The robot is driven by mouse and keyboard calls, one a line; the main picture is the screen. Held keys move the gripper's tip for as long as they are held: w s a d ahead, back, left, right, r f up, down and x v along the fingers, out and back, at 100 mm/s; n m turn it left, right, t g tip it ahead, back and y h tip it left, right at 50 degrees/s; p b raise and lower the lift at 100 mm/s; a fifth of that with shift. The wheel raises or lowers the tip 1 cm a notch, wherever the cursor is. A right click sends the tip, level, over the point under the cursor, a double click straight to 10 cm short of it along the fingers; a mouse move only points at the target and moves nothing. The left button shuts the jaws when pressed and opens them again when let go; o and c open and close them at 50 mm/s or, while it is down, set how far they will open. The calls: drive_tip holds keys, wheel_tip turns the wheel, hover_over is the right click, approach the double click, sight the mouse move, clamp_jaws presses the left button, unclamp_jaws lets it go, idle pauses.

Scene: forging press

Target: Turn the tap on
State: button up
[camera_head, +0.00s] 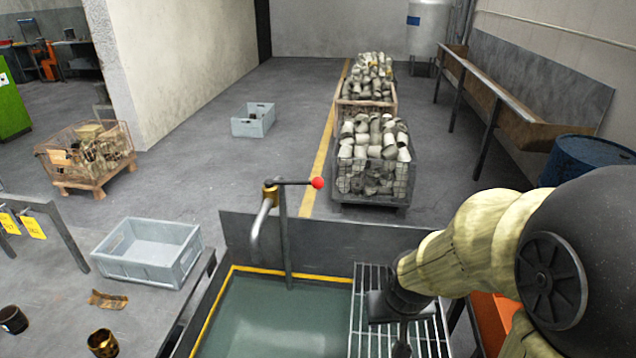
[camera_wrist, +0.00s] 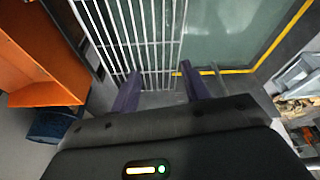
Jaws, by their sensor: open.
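The tap (camera_head: 263,217) stands at the back edge of the sink, with a brass and grey curved spout. Its dark lever (camera_head: 296,183) points right and ends in a red ball (camera_head: 318,183). The sink (camera_head: 270,315) holds greenish water and has a yellow rim line; it also shows in the wrist view (camera_wrist: 228,35). My gripper (camera_head: 401,350) is over the metal grate, low and to the right of the tap, apart from it. In the wrist view its two purple-grey fingers (camera_wrist: 160,88) are spread with nothing between them. The tap does not show clearly in the wrist view.
A metal grate (camera_head: 368,310) covers the sink's right side. A grey crate (camera_head: 150,252) stands on the left table with metal parts (camera_head: 103,343) near it. Wire bins of parts (camera_head: 372,185) stand behind the tap. A blue barrel (camera_head: 590,158) is at right. Space above the water is clear.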

drive_tip(key=w+d+r+n+t+y+p, duration=0.25)
drive_tip(key=w+r+t, duration=0.3)
drive_tip(key=w, duration=0.65)
drive_tip(key=w+d+r+n+t+y+p, duration=0.1)
drive_tip(key=w+r+n+t+y, duration=0.4)
drive_tip(key=w, duration=0.8)
drive_tip(key=s+r+n+g+y+p, duration=0.2)
drive_tip(key=s+r+n+g+y, duration=0.1)
drive_tip(key=g+y, duration=0.4)
drive_tip(key=s+r+y, duration=0.1)
drive_tip(key=s+y, duration=0.1)
drive_tip(key=shift+s+n, duration=0.35)
drive_tip(key=shift+p, duration=0.3)
